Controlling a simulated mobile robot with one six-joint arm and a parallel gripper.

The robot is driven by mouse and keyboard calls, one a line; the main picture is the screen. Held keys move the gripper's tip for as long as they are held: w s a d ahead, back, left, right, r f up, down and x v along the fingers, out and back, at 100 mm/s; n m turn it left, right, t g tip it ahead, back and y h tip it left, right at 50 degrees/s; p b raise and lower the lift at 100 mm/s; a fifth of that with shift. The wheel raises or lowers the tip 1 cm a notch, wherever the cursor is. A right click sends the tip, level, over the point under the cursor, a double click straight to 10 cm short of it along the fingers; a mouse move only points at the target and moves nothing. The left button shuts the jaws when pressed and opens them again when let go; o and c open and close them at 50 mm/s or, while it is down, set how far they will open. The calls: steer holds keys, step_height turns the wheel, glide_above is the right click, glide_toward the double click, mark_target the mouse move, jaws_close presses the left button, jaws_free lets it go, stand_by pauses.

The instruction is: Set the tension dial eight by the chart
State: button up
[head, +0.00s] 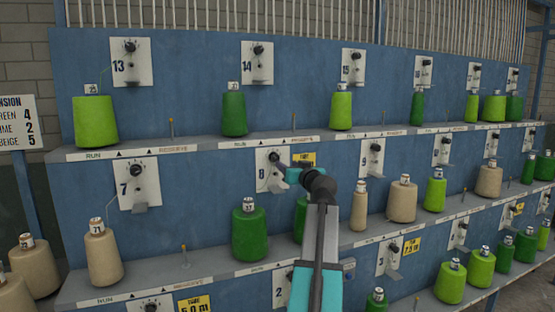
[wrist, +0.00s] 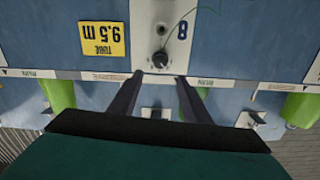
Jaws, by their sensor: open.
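Dial eight's white plate (head: 262,182) is on the middle row in the head view, partly hidden by my gripper (head: 284,172). The upside-down wrist view shows its black knob (wrist: 160,58) and the number 8. My gripper (wrist: 158,80) is open, its fingers apart and empty, with the knob just beyond and between the tips. The knob's setting is too small to read. A green cone (head: 249,232) stands below left of the plate. The chart (head: 17,122) at far left reads green 4, lime 2, beige 5.
A yellow tube sign (wrist: 103,40) reading 9.5 m is beside the plate. A second green cone (head: 300,215) is partly hidden behind my arm. Dial seven (head: 138,185) is to the left and dial nine (head: 372,158) to the right. A shelf ledge (head: 200,268) runs below.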

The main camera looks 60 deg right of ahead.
mark_target(276, 158)
steer(key=shift+p+x, duration=1.15)
steer(key=shift+x, duration=4.7)
steer(key=c, duration=1.1)
